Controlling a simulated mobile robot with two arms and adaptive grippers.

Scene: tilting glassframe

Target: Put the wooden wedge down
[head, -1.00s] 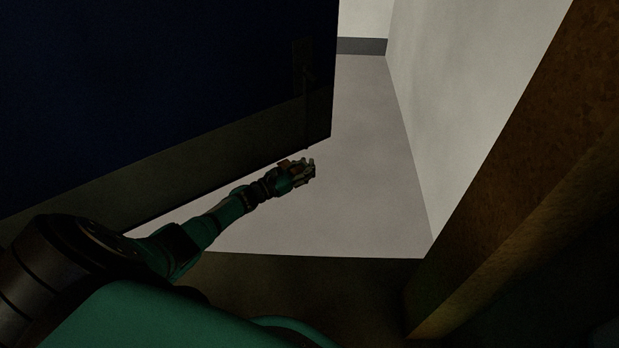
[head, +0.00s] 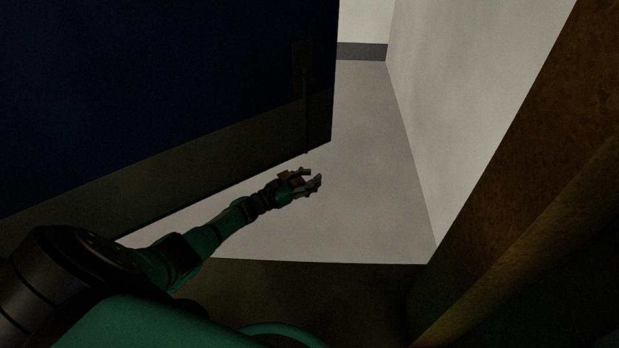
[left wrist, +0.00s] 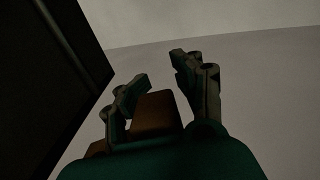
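The wooden wedge is a small brown block. In the head view it shows only as brown patches (head: 296,182) at the base of my left gripper's fingers. My left gripper (head: 313,177) is low over the pale floor beside the blue door's lower free corner, with its fingers apart. In the left wrist view the wedge (left wrist: 155,113) shows between the spread fingers of the left gripper (left wrist: 157,72), close to the palm. A gap shows between wedge and right-hand finger. The palm hides part of the wedge; I cannot tell whether it touches the floor. My right gripper is not in view.
The dark blue door (head: 160,90) stands open at the left, with a handle (head: 304,75) near its free edge. A pale wall (head: 470,90) and brown frame (head: 520,180) bound the right. Pale floor (head: 370,190) is clear between them.

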